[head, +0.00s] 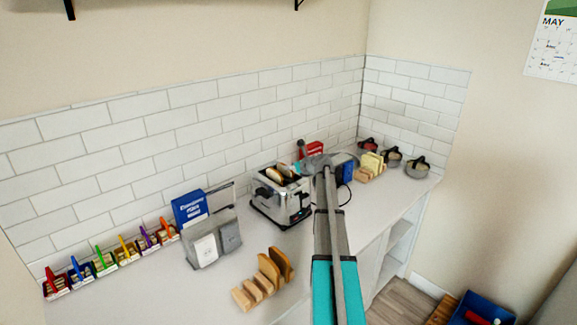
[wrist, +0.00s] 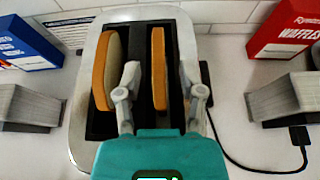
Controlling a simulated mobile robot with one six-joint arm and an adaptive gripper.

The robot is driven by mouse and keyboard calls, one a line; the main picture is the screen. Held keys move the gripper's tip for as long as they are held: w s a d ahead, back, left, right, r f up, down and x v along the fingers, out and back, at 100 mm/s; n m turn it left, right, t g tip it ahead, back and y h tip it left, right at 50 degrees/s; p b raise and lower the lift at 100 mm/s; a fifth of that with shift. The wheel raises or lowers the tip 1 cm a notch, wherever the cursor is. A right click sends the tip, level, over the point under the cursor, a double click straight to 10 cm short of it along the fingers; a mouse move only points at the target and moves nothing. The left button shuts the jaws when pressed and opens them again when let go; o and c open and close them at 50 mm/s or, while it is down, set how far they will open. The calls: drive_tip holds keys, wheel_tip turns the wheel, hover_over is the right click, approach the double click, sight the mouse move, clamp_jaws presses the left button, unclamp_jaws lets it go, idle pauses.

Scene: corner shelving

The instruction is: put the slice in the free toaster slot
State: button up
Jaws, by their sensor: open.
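The chrome toaster (head: 282,205) stands on the counter against the tiled wall; in the wrist view its rim (wrist: 78,120) surrounds two dark slots. One browned slice (wrist: 109,72) stands in the left slot, tilted so that its pale face shows. A second slice (wrist: 158,68) stands upright in the right slot. Both tops show in the head view. My gripper (wrist: 160,75) is open above the toaster, its fingers on either side of the right slice with visible gaps. How deep the slices sit is unclear.
A wooden rack with toast slices (head: 274,268) stands in front of the toaster. A grey holder (head: 212,240) and blue box (head: 190,207) are left; a red waffle box (wrist: 290,28) and black cord (wrist: 245,165) are right. Several coloured clips line the far left.

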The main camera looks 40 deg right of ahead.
drive_tip(key=p+v, duration=0.3)
drive_tip(key=v, duration=0.7)
drive_tip(key=shift+a, duration=0.1)
idle(0.5)
drive_tip(key=s+a+f+n+g+y, duration=0.1)
drive_tip(key=a+f+n+g+y, duration=0.2)
drive_tip(key=a+n, duration=0.95)
drive_tip(key=s+a+f+n+g, duration=0.1)
drive_tip(key=a+f+n+g, duration=0.35)
drive_tip(key=a, duration=1.55)
drive_tip(key=s+a+f+n+g+h, duration=0.2)
drive_tip(key=s+a+n+g, duration=0.1)
drive_tip(key=s+a+n, duration=0.6)
drive_tip(key=s+a+f+n+g+h, duration=0.2)
drive_tip(key=s+a+n+g, duration=0.1)
drive_tip(key=s+a+n, duration=0.6)
drive_tip(key=shift+a, duration=1.05)
drive_tip(key=shift+w+f, duration=0.1)
drive_tip(key=shift+f, duration=0.05)
wheel_tip(320, 180, down, 4)
drive_tip(key=b, duration=0.3)
drive_tip(key=shift+b, duration=0.4)
